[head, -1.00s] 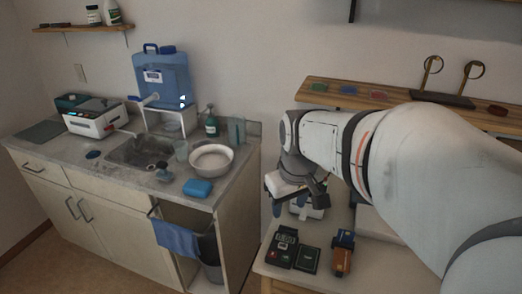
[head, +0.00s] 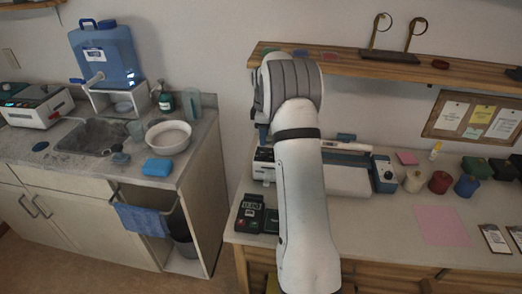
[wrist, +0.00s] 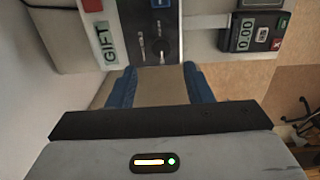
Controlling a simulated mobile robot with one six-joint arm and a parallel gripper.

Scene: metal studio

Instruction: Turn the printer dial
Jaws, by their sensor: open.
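The printer (wrist: 185,22) is a pale device at the top of the wrist view, with a green "GIFT" display (wrist: 106,42) and a dark panel. A small dark round dial (wrist: 161,46) sits on that panel. My gripper (wrist: 159,72) is open, its two blue fingers pointing toward the panel, with the dial between and beyond the tips. I see no contact with it. In the head view the printer (head: 263,165) shows only partly at the left of my arm, and my arm hides most of the gripper.
A payment terminal (head: 249,212) showing 0.00 in the wrist view (wrist: 250,33) stands near the printer. A wooden shelf (head: 350,62) runs above. The sink counter (head: 190,165) is left, across a gap.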

